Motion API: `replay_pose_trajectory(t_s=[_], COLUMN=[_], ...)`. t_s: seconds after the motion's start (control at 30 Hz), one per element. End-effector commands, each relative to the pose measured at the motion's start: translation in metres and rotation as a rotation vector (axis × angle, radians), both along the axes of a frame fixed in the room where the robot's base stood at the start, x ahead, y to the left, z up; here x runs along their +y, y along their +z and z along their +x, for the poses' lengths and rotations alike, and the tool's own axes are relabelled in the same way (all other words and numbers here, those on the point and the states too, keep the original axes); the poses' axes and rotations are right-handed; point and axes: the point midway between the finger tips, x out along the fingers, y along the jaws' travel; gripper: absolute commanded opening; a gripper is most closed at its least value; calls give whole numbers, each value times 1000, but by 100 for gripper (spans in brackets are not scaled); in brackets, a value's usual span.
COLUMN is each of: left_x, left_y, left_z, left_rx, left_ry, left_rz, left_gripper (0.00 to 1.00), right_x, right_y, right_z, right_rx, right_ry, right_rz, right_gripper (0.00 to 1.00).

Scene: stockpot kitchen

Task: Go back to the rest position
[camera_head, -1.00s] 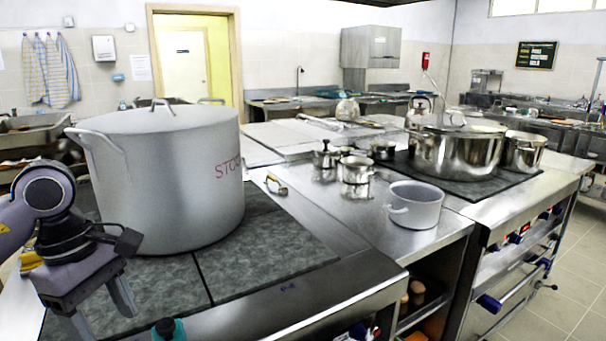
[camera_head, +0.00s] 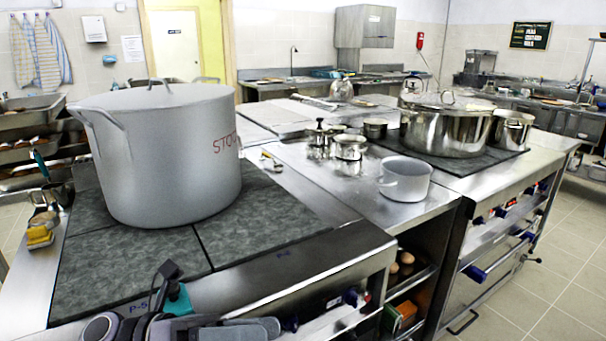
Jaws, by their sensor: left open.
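My left gripper (camera_head: 190,318) is low at the bottom edge of the head view, in front of the near stove edge. It is open, with no held thing visible, and part of it is cut off by the frame. It is well apart from the big grey stockpot (camera_head: 170,155), which stands upright with its lid on the dark cooktop (camera_head: 255,225). A teal item (camera_head: 179,300) shows partly behind the gripper. My right gripper is not in view.
A small grey pot (camera_head: 405,181) stands on the steel counter, with several small steel pots behind it. A large steel pot (camera_head: 448,130) stands on the right cooktop. A yellow sponge (camera_head: 40,235) lies at the left. Open floor (camera_head: 545,270) shows at the right.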

Motion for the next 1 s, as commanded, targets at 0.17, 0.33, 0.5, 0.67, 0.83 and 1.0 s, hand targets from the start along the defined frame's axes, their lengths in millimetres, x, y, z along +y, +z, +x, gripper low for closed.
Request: replay_pose_trajectory(t_s=[0.17, 0.33, 0.5, 0.67, 0.83, 1.0], left_x=[17, 55, 97, 126, 136, 139], left_y=[-14, -67, -158, -249, -306, -324], left_z=[27, 49, 39, -10, -63, -85], left_rx=[489, 979, 1486, 1924, 2215, 2313], left_ry=[223, 447, 684, 903, 1060, 1116], left_rz=[-335, -620, -887, -1109, -1255, -1305], left_gripper=[62, 62, 62, 62, 62, 62], right_x=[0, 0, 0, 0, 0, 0], right_y=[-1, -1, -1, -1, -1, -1], right_z=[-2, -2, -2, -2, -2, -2], right_rx=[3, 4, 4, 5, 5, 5], right_ry=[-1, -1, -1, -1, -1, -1], right_rz=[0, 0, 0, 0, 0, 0], right_gripper=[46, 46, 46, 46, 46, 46])
